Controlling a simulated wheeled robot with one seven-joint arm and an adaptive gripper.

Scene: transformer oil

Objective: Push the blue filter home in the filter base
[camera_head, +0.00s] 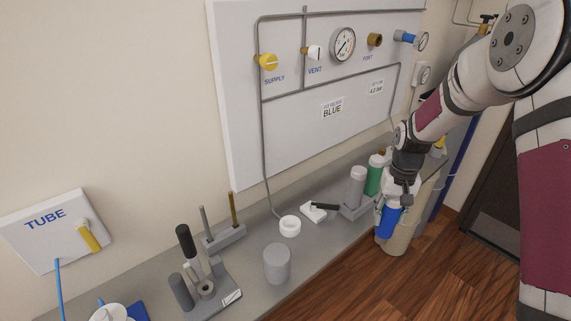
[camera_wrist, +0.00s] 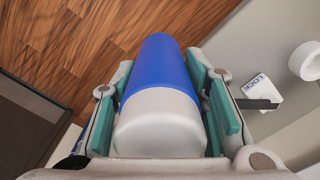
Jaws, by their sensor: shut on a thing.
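My gripper (camera_head: 397,190) is shut on the blue filter (camera_head: 388,221), at the right end of the counter. In the wrist view the filter (camera_wrist: 160,72) lies between the two green-padded fingers. Its near end is pale grey-white and its far part is blue. Wood floor shows beyond it, and it is apart from the counter fittings. A white ring-shaped fitting (camera_head: 289,227) stands on the counter to the left, beside a white block marked LOCK (camera_head: 312,213) with a black lever. I cannot tell for certain whether this ring is the filter base.
A rack (camera_head: 352,211) with a grey filter (camera_head: 356,187) and a green filter (camera_head: 374,178) stands near my gripper. A beige bin (camera_head: 397,243) is beside the counter end. A grey cylinder (camera_head: 277,264) and a lever press (camera_head: 205,279) stand left. The wall panel (camera_head: 240,130) reads BLUE.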

